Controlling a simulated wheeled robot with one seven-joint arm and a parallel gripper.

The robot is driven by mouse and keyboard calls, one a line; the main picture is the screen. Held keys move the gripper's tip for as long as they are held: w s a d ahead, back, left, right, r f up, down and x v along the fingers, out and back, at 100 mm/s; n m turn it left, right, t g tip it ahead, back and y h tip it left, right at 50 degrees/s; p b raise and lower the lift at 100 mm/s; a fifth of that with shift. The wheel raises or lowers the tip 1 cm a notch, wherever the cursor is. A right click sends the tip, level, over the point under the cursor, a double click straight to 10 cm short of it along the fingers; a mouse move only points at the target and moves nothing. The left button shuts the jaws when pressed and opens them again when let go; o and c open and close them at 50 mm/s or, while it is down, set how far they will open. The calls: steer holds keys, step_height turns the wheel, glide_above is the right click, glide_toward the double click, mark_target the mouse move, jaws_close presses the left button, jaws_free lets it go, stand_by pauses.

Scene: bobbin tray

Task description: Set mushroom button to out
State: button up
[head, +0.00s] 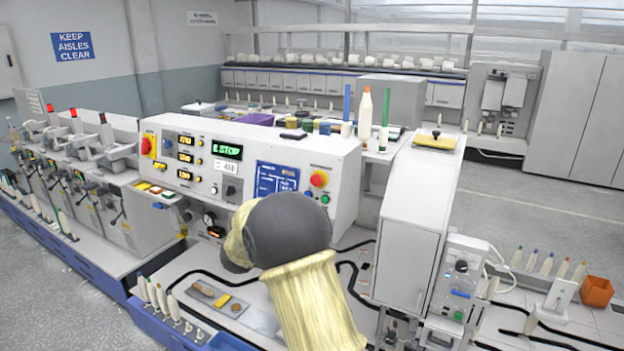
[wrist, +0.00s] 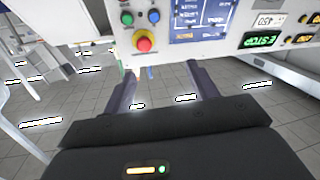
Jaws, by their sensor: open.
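The mushroom button (head: 319,179) is a round red cap on a yellow ring at the right end of the grey control panel (head: 345,165). In the wrist view the same red cap (wrist: 143,41) shows at the panel's edge, and the panel's text appears upside down. My gripper (wrist: 162,68) is open and empty, its two dark fingers apart below the panel edge in that picture. The button appears beyond the fingers, nearer the left one; no contact shows. In the head view my arm hides the fingers. The green panel display (head: 227,150) reads E.STOP.
Blue and green small buttons (wrist: 154,15) sit close to the red cap. A red handle on a yellow plate (head: 148,145) is at the panel's left end. A tall grey cabinet (head: 405,220) stands right of the panel.

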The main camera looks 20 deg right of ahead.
mark_target(314, 181)
steer(key=shift+s+d+r+m+g+h, duration=0.1)
steer(key=shift+d+r+m+g+h, duration=0.1)
steer(key=shift+d+m+g+h, duration=0.3)
steer(key=shift+s+d+r+m+g+h, duration=0.1)
steer(key=shift+d+r+m+h, duration=0.15)
steer(key=shift+h, duration=0.45)
steer(key=shift+w, duration=0.1)
steer(key=p+x, duration=0.6)
steer(key=x, duration=1)
steer(key=shift+w+d+p, duration=0.1)
steer(key=shift+d+p, duration=0.1)
steer(key=shift+p, duration=0.15)
steer(key=shift+w+d, duration=0.35)
steer(key=shift+d, duration=0.05)
steer(key=shift+a+f, duration=0.1)
